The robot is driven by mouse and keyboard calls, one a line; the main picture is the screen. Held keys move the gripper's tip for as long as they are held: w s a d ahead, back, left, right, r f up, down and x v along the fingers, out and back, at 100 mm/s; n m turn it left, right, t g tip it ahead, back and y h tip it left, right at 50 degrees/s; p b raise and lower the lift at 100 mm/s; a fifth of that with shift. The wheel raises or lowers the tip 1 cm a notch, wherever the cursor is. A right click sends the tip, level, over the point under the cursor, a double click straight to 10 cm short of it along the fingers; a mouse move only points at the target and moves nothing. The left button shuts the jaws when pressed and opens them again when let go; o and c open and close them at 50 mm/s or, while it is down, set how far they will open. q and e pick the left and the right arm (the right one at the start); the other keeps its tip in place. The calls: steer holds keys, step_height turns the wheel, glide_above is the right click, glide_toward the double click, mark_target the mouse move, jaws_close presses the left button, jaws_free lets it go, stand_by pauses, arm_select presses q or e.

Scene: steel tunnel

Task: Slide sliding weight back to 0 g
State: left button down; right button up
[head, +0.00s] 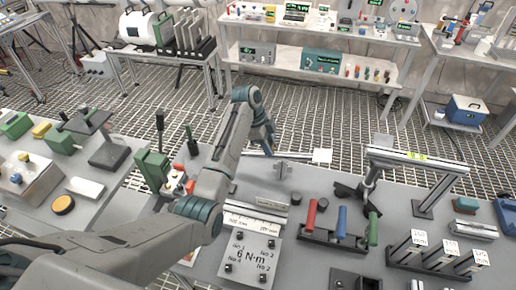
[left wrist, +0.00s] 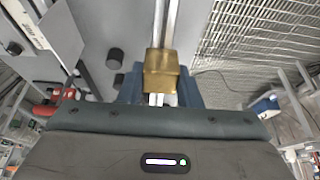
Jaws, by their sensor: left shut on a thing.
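My left gripper (head: 266,137) reaches over the back edge of the middle bench. In the left wrist view its blue fingers (left wrist: 161,88) are shut on the brass sliding weight (left wrist: 161,72), one on each side. The weight sits around a narrow steel beam (left wrist: 167,25), which runs on past it. In the head view the beam (head: 293,154) shows to the right of the gripper, above a small grey stand (head: 281,170), with a pale plate (head: 322,156) at its right. The weight is hidden there by my gripper. No scale marks are readable on the beam.
A plate marked 6 N·m (head: 250,254) and a rack of red, blue and green handles (head: 336,240) stand nearer. A rail on a post (head: 415,160) stands to the right. A green toggle clamp (head: 153,167) is left of my arm. Grating floor lies behind.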

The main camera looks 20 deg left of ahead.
mark_target(270, 144)
arm_select(q)
steer(key=shift+d, duration=0.15)
steer(key=c, duration=1.2)
jaws_free()
steer(key=shift+o, duration=0.8)
steer(key=shift+d, duration=0.15)
steer(key=shift+r, duration=0.1)
steer(key=b+v, duration=0.2)
steer(key=v, duration=0.3)
steer(key=shift+w, duration=0.1)
steer(key=p+v, duration=0.3)
steer(key=v, duration=0.2)
steer(key=shift+r, duration=0.35)
arm_select(e)
steer(key=shift+w+r, duration=0.8)
steer(key=shift+w, duration=0.25)
arm_select(q)
steer(key=shift+f, duration=0.1)
